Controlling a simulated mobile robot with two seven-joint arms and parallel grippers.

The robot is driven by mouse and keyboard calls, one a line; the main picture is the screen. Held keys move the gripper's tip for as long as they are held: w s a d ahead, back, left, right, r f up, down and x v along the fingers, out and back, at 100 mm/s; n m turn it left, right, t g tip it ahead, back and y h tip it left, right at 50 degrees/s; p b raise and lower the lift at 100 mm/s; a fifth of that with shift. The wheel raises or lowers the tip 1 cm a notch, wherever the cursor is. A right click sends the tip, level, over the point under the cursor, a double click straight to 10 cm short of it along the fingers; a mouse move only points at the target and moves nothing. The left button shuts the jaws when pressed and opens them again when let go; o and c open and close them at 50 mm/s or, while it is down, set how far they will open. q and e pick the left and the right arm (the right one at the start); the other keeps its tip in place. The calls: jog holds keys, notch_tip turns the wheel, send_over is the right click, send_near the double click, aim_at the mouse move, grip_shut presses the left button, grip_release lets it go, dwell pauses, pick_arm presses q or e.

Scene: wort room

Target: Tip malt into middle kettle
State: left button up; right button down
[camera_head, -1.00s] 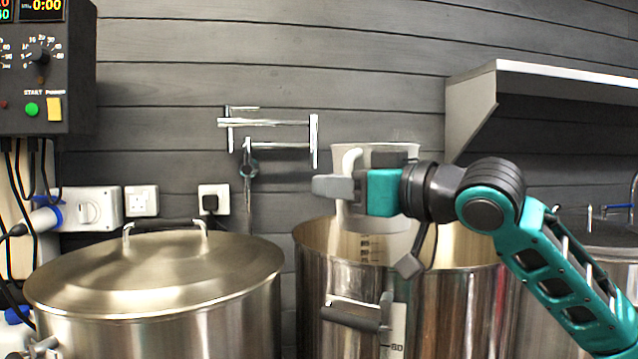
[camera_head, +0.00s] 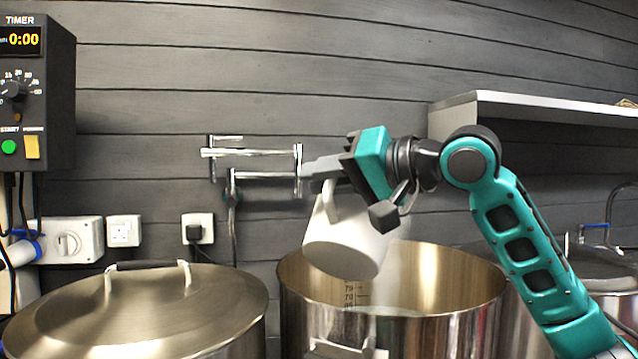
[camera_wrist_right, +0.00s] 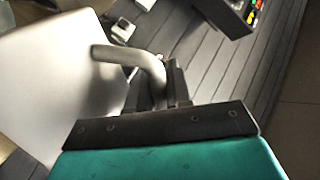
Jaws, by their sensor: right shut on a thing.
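A white jug (camera_head: 345,245) is tilted above the open middle kettle (camera_head: 465,318), its bottom end toward me. A pale stream falls beside the jug into the kettle; I cannot see the malt's level inside. My right gripper (camera_head: 325,170) is shut on the jug's handle (camera_head: 330,198). In the right wrist view the jug (camera_wrist_right: 50,85) fills the left side, and its curved handle (camera_wrist_right: 135,60) runs into the jaws (camera_wrist_right: 165,85). My left gripper is not in view.
A lidded kettle (camera_head: 140,310) stands on the left and another kettle (camera_head: 610,275) on the right. A wall-mounted pot-filler tap (camera_head: 250,153) is behind the jug. A control box (camera_head: 38,100) and a shelf (camera_head: 540,103) flank the space.

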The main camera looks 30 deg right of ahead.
jog(key=w+d+r+m+p, duration=0.1)
jog(key=p, duration=0.1)
jog(key=w+d+r+m+g+p, duration=0.1)
jog(key=d+m+p, duration=0.1)
jog(key=w+d+r+m+p, duration=0.1)
jog(key=m+p, duration=0.1)
jog(key=shift+w+d+r+y, duration=0.25)
jog(key=shift+d+y, duration=0.1)
jog(key=shift+y, duration=0.05)
jog(key=w+d+m+g+y, duration=0.1)
jog(key=w+d+m, duration=0.3)
jog(key=w+d, duration=0.1)
jog(key=shift+d+r+m, duration=0.3)
jog(key=shift+d+r, duration=0.1)
jog(key=shift+d, duration=0.45)
jog(key=shift+s, duration=0.1)
